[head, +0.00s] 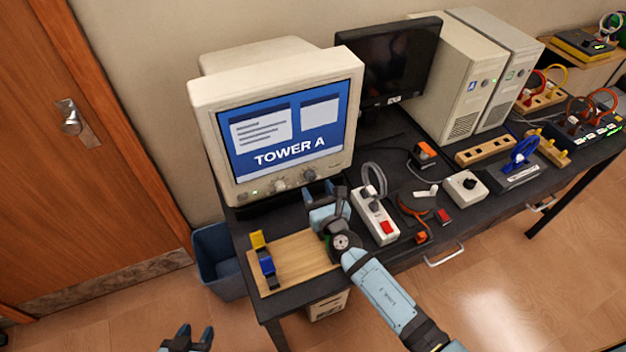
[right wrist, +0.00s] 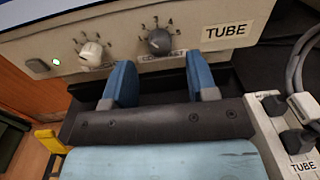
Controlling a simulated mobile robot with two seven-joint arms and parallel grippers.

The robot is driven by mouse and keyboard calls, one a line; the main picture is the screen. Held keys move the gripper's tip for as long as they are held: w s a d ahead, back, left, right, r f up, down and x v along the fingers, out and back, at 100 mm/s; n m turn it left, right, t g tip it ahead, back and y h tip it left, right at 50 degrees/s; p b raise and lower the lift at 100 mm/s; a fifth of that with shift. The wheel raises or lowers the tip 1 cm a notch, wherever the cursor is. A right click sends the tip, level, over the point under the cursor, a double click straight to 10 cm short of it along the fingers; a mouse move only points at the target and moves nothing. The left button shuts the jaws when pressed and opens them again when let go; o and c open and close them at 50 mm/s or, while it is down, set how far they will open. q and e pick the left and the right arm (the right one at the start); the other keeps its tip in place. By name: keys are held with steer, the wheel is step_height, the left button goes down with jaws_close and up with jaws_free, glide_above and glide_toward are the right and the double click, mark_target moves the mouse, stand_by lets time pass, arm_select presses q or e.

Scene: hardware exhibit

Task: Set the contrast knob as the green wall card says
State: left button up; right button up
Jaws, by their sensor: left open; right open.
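The contrast knob (right wrist: 159,41) is a dark grey dial on the front of the cream tube monitor (head: 198,100), with small numbers around it. Its pointer is too small to read surely. In the head view it is the dark right-hand knob (head: 310,175). A white knob (right wrist: 91,52) sits to its left. My right gripper (right wrist: 161,80) is open and empty, its two blue fingers apart just below and in front of the contrast knob, not touching it. In the head view it is by the monitor's lower front. My left gripper (head: 187,340) is open and empty at the bottom. No green wall card is in view.
A wooden board (head: 290,280) with a yellow and blue clamp lies at the bench's front left. A white power strip (head: 375,222) stands right of my right gripper. A dark flat monitor (head: 400,60) and two beige towers (head: 450,90) stand behind. A blue bin (head: 218,255) is on the floor.

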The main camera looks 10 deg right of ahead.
mark_target(312, 179)
steer(key=shift+w+a, duration=0.15)
steer(key=shift+w, duration=0.75)
steer(key=shift+w+a, duration=0.1)
steer(key=shift+w, duration=0.75)
steer(key=c, duration=0.9)
steer(key=shift+m, duration=0.3)
steer(key=m+b, duration=0.1)
steer(key=m, duration=0.2)
steer(key=shift+m+b, duration=0.75)
steer(key=shift+m, duration=1.25)
